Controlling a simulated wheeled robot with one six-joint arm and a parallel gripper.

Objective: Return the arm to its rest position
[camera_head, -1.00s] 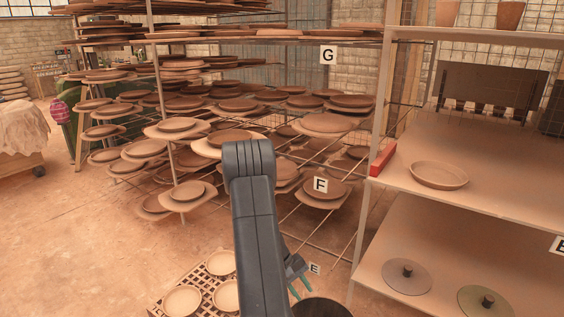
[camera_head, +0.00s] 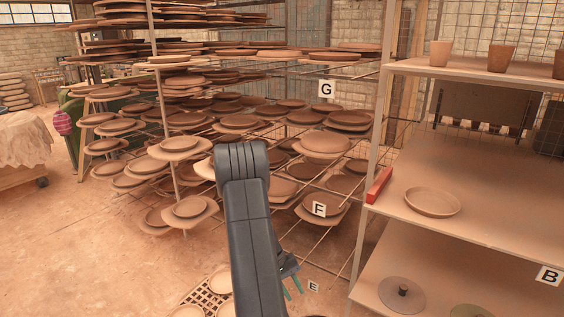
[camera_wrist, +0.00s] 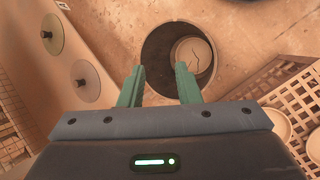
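My arm rises at the bottom centre of the head view and bends over at its top. My gripper (camera_head: 292,284) shows only in part behind the arm, low down, with green fingers. In the wrist view my gripper (camera_wrist: 160,88) points down with its two green fingers apart and nothing between them. Beyond the fingertips is a dark round bin (camera_wrist: 148,68) on the floor, with a pale round piece (camera_wrist: 193,58) bearing a dark crack-like line inside it.
A rack with many clay plates (camera_head: 325,143) stands behind my arm. On the right, a shelf (camera_head: 470,180) holds a clay dish (camera_head: 432,202) and a red block (camera_head: 379,185). A slatted crate (camera_head: 208,296) with pale dishes is on the floor. Open floor lies left.

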